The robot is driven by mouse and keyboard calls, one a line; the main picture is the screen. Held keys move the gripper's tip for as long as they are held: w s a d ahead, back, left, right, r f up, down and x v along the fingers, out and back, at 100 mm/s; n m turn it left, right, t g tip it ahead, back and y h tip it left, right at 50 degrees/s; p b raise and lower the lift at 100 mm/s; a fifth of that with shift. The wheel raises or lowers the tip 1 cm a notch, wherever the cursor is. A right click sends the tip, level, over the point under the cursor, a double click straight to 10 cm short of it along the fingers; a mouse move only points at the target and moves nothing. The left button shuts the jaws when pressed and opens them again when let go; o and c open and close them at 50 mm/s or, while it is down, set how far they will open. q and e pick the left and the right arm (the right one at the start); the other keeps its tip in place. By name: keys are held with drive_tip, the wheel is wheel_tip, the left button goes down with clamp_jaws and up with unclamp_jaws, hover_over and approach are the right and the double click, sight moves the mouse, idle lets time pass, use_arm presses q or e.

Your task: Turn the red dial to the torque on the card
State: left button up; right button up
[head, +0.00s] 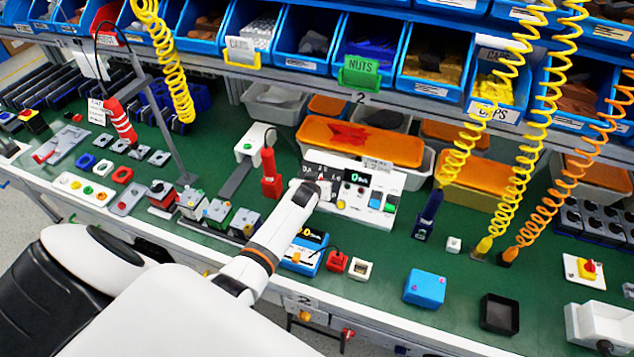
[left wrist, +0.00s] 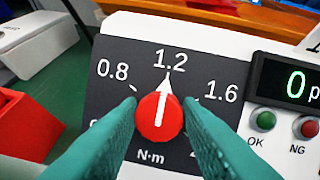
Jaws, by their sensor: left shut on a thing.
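The red dial (left wrist: 160,117) is on a dark scale plate (left wrist: 110,55) marked 0.8, 1.2, 1.6 and N·m. Its white pointer stands nearly upright, towards 1.2. The teal fingers of my left gripper (left wrist: 160,125) are shut on the dial, one on each side. In the head view my left gripper (head: 303,193) is at the left part of the white tester box (head: 352,207), and hides the dial. A small white card (head: 377,164) stands on the box's top edge; its text is too small to read. My right gripper is not in view.
A display (left wrist: 296,83) showing 0, a green OK button (left wrist: 263,120) and a red NG button (left wrist: 305,127) are right of the dial. A red tool (head: 270,172) stands left of the box, a dark blue one (head: 428,216) right. Yellow coiled hoses (head: 541,130) hang further right.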

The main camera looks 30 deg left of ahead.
use_arm(q)
drive_tip(key=shift+f, duration=0.1)
drive_tip(key=o, duration=1)
drive_tip(key=v, duration=1.2)
